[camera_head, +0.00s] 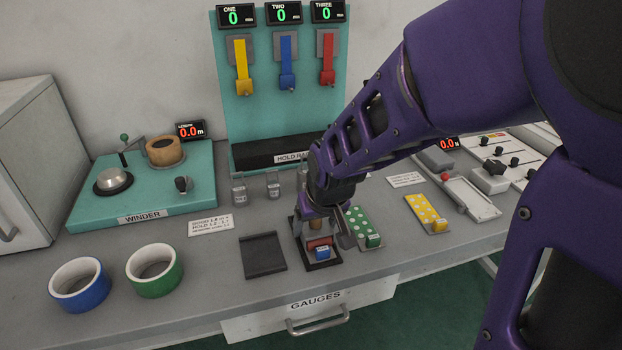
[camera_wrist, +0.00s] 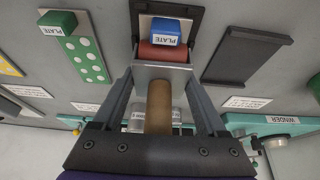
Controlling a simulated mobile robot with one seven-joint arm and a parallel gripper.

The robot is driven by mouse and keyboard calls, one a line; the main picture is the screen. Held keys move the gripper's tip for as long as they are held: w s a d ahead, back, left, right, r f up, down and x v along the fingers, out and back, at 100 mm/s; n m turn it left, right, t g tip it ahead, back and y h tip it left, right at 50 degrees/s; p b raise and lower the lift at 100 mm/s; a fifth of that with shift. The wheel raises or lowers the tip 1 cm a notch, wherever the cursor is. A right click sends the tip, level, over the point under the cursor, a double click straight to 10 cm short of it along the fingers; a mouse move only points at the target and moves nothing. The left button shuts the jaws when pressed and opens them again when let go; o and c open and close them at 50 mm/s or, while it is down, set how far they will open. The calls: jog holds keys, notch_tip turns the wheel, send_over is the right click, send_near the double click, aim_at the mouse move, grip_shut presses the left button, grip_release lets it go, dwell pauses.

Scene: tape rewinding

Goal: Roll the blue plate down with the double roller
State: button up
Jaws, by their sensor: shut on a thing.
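The blue plate (camera_head: 322,253), a blue block with a white label on a pale base, sits in a black frame (camera_head: 323,265) at the bench's front; it also shows in the wrist view (camera_wrist: 166,32). My gripper (camera_head: 316,222) points down over the frame, its fingers closed around a roller tool. The tool has a wooden handle (camera_wrist: 158,105), a metal bracket and a red roller (camera_wrist: 165,52), which also shows in the head view (camera_head: 319,243). The roller lies right beside the blue block, over the frame; whether it presses on the base is unclear. A second roller cannot be made out.
An empty black frame (camera_head: 262,255) lies left, a green dotted plate (camera_head: 360,226) and a yellow dotted plate (camera_head: 425,212) right. Two small metal pieces (camera_head: 238,188) stand behind.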

jog(key=shift+r, duration=0.15)
jog(key=shift+r+p, duration=2.35)
jog(key=shift+r, duration=0.6)
